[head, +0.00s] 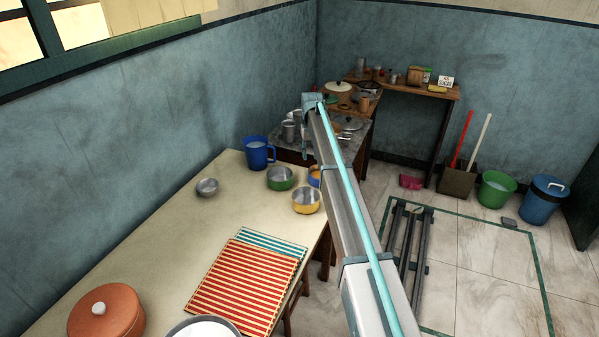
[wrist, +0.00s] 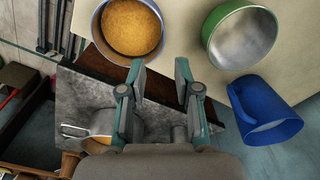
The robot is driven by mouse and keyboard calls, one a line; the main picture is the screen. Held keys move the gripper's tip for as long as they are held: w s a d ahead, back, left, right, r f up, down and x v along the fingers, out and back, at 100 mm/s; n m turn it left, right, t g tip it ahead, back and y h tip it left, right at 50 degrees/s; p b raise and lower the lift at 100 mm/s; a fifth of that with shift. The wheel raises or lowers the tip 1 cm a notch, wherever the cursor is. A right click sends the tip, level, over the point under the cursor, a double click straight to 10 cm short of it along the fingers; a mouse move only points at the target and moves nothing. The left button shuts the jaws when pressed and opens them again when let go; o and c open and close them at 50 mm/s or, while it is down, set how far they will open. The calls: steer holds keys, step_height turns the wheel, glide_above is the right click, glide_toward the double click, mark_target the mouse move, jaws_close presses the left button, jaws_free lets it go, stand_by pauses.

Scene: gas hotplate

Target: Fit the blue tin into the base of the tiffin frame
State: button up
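The blue tin (wrist: 97,32) is round with a pale blue wall and holds an orange-yellow filling. It stands upright near the table edge at the top of the wrist view; in the head view, my arm partly hides it (head: 314,177). My gripper (wrist: 161,72) is open, with nothing between its fingers. The left fingertip shows just below the tin's rim; I cannot tell whether they touch. I cannot make out the tiffin frame in either view.
A green tin (head: 280,178), yellow tin (head: 306,201), steel bowl (head: 207,187) and blue mug (head: 259,153) stand nearby on the table (head: 170,222). A red striped mat (head: 240,285) and lidded orange pot (head: 106,314) are nearer. The table's left middle is clear.

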steer(key=shift+a+f, duration=0.15)
steer(key=shift+a, duration=0.05)
steer(key=shift+s+d+f, duration=0.1)
steer(key=shift+s+f, duration=0.2)
steer(key=p, duration=0.1)
glide_above(309, 181)
step_height(309, 181, down, 5)
steer(key=shift+d+r, duration=0.1)
steer(key=shift+r, duration=0.05)
steer(key=shift+w+f+p, duration=0.2)
steer(key=shift+f+p, duration=0.75)
steer(key=shift+f, duration=1.65)
jaws_close()
